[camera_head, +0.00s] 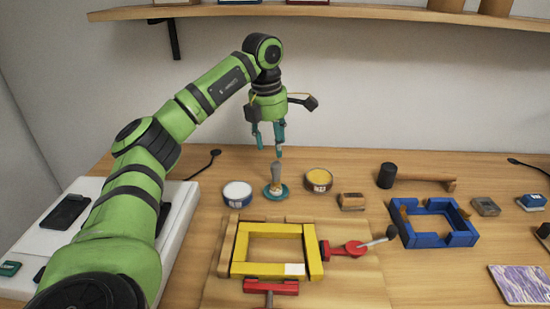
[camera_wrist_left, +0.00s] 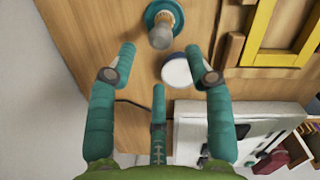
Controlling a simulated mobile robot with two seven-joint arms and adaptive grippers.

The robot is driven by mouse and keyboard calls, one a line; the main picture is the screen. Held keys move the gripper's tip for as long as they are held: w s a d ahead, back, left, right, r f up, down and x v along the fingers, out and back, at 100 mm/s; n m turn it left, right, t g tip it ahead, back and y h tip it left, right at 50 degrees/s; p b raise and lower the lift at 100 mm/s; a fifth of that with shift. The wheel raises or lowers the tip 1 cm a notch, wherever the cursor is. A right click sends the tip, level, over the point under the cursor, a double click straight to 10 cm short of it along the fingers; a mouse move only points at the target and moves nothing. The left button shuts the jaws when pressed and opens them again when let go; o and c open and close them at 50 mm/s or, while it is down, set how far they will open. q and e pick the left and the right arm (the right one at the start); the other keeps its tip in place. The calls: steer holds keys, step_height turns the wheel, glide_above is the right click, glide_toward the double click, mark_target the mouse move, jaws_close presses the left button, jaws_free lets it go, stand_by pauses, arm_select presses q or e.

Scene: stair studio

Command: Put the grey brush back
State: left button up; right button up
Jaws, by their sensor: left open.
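The grey brush (camera_head: 276,172) stands about upright, handle up, on a small round teal dish (camera_head: 284,192) on the wooden table. In the left wrist view the brush (camera_wrist_left: 160,36) rises from the teal dish (camera_wrist_left: 176,8), just beyond my fingertips. My left gripper (camera_head: 268,146) points down above the brush, its fingers spread and empty, with a small gap to the handle. In the left wrist view the open fingers (camera_wrist_left: 160,60) lie to the near side of the brush. My right gripper is out of view.
A white-topped tin (camera_head: 237,192) and a yellow-topped tin (camera_head: 318,179) flank the dish closely. A yellow frame (camera_head: 240,243) with a red clamp (camera_head: 345,248) lies in front. A mallet (camera_head: 420,178) and a blue frame (camera_head: 432,237) are to the right. A shelf (camera_head: 350,11) hangs above.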

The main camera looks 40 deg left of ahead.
arm_select(q)
steer(key=shift+s+r, duration=0.15)
steer(key=shift+r, duration=0.95)
steer(key=shift+s+r, duration=0.1)
steer(key=shift+r, duration=1)
